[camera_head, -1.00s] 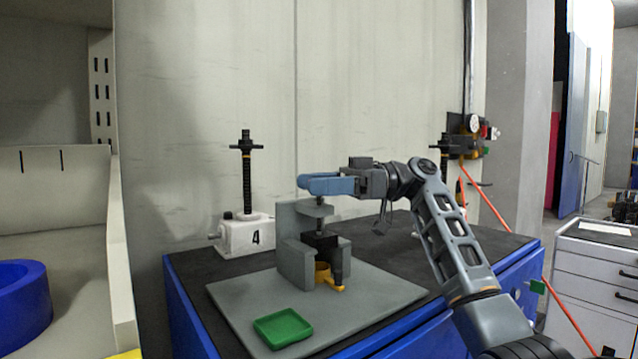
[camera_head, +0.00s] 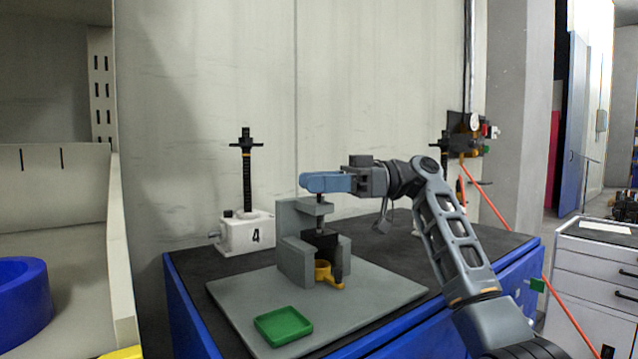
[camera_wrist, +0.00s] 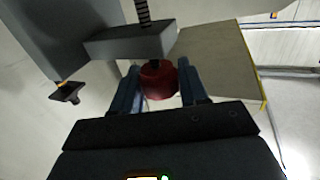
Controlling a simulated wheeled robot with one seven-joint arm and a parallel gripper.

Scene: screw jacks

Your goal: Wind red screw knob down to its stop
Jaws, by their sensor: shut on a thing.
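The red screw knob (camera_wrist: 158,80) sits between my two blue fingers in the wrist view. My gripper (camera_wrist: 158,70) is shut on it. In the head view my gripper (camera_head: 318,182) is at the top of the grey screw-jack frame (camera_head: 294,250), and its fingers hide the knob. The dark threaded screw (camera_head: 320,204) runs from the knob to the frame's upper arm; its thread also shows beyond the arm in the wrist view (camera_wrist: 143,12). Below the arm are a black block (camera_head: 321,240) and a yellow cup-shaped part (camera_head: 323,272).
A green tray (camera_head: 283,327) lies on the grey base plate (camera_head: 385,290) in front of the frame. A white jack marked 4 (camera_head: 244,234) with a black post stands behind at left. A wall (camera_head: 350,90) rises close behind the table.

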